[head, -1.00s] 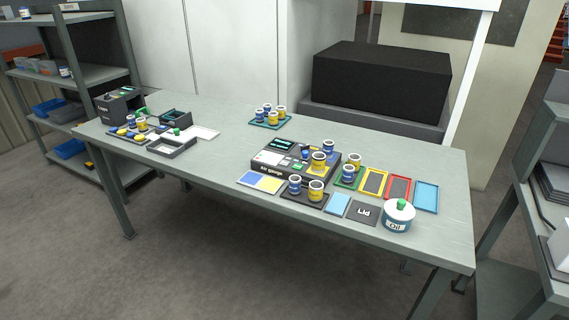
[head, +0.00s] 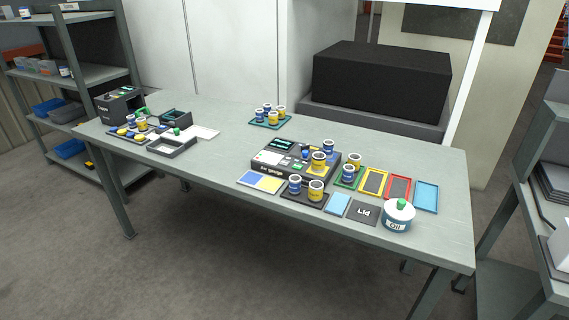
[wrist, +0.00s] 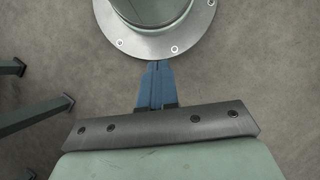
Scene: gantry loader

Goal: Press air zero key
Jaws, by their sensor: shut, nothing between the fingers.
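The air gauge (head: 270,168) is a dark box with a small display and light keys on its top face, standing right of the middle of the table in the head view. Blue and yellow cups stand on its right part. Its single keys are too small to read, so I cannot tell which one is the zero key. My gripper (wrist: 157,66) shows only in the wrist view. Its two blue fingers are together and empty, above the floor. The gauge is not in the wrist view, and my gripper is not in the head view.
On the table (head: 220,205), a blue and yellow plate (head: 261,182), a dark tray of cups (head: 304,199), coloured frames (head: 399,187) and an oil pot (head: 398,216) surround the gauge. Another device (head: 119,103) stands far left.

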